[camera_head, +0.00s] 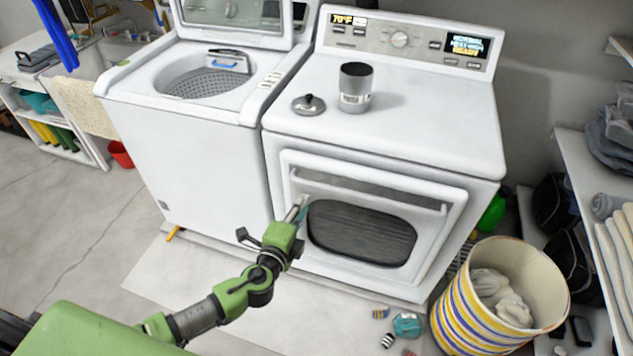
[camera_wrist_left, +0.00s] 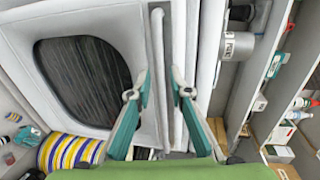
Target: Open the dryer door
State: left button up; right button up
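The white dryer (camera_head: 400,130) stands at the centre right with its front door (camera_head: 428,228) shut. The door has a dark window (camera_head: 360,235) and a long metal bar handle (camera_head: 370,191) across its upper part. My left gripper (camera_head: 301,205) is in front of the door's left side, just below the handle's left end. In the left wrist view my left gripper (camera_wrist_left: 160,76) has its two teal-padded fingers apart, with the handle bar (camera_wrist_left: 158,50) running between them. I cannot tell whether a finger touches the bar. My right gripper is not in view.
An open-lidded washer (camera_head: 190,150) stands left of the dryer. A metal cup (camera_head: 356,88) and a lid (camera_head: 308,104) sit on the dryer. A striped basket (camera_head: 465,312) and several small items (camera_head: 407,325) are on the floor at front right. Shelving (camera_head: 580,180) lines the right side.

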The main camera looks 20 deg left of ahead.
aim_at(315, 183)
pick_arm(q)
jog(key=w, duration=0.3)
jog(key=w+f, duration=0.1)
jog(key=w, duration=0.2)
jog(key=w+f, duration=0.1)
jog(key=w, duration=0.2)
jog(key=shift+w+d, duration=0.15)
jog(key=shift+w+d+f, duration=0.1)
jog(key=shift+w+f, duration=0.05)
jog(key=shift+w, duration=0.65)
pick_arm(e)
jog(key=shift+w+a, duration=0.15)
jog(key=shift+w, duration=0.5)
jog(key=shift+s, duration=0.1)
pick_arm(q)
jog(key=shift+s, duration=0.1)
grip_shut()
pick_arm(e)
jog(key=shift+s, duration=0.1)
